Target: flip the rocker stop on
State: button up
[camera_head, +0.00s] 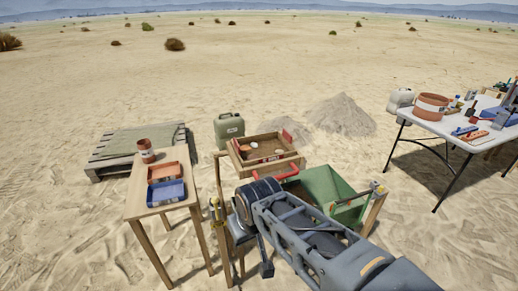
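The wooden sieve box (240,158) sits on a wooden rocker stand (219,166) in the middle of the view. It has a red handle (276,174) at its near side and small pieces inside. Small brass-coloured fittings show on the stand's left post (214,207) and right post (377,188); I cannot tell for sure which part is the rocker stop or its setting. My arm reaches in from the lower right across the stand. Its end, my gripper (265,268), seems to hang by the left post; its fingers are not clear.
A green bin (322,183) stands under the sieve, partly behind my arm. A small wooden table (142,190) at left holds a red tray (165,172), a blue tray (168,192) and a jar (146,151). A jerrycan (229,130) stands behind. A white table (440,122) is at right.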

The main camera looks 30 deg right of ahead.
aim_at(215, 200)
jog(key=k, duration=0.6)
jog(key=u, duration=0.7)
jog(key=i, duration=1)
jog(key=u, duration=0.4)
